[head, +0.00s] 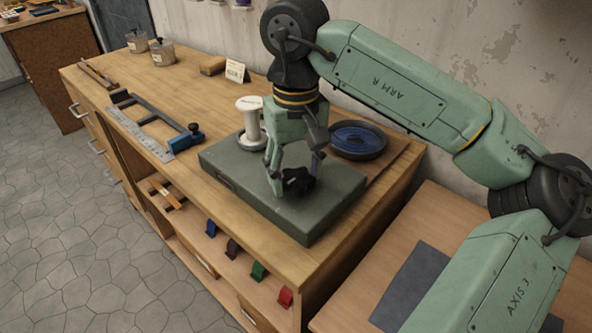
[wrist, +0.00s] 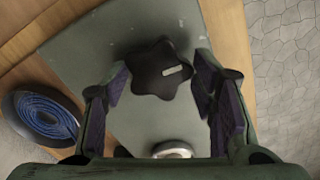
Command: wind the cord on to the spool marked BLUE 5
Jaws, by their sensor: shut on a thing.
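A white spool (head: 251,122) stands upright on a grey-green box (head: 240,168) on the wooden bench. It is partly behind my gripper, and no marking on it is readable. The spool's pale end also shows in the wrist view (wrist: 172,149). A dark lobed knob (head: 298,184) sits on the box top. My gripper (head: 295,176) points down and is shut on this knob, with a finger on either side; the knob (wrist: 160,72) also shows in the wrist view. Blue cord (head: 356,138) lies coiled in a round dark dish (head: 380,155) behind the box. I cannot see a cord running to the spool.
Jars (head: 162,53), a brown block (head: 213,66) and a small card (head: 236,71) stand farther back. Coloured tabs (head: 258,271) line the open shelf below.

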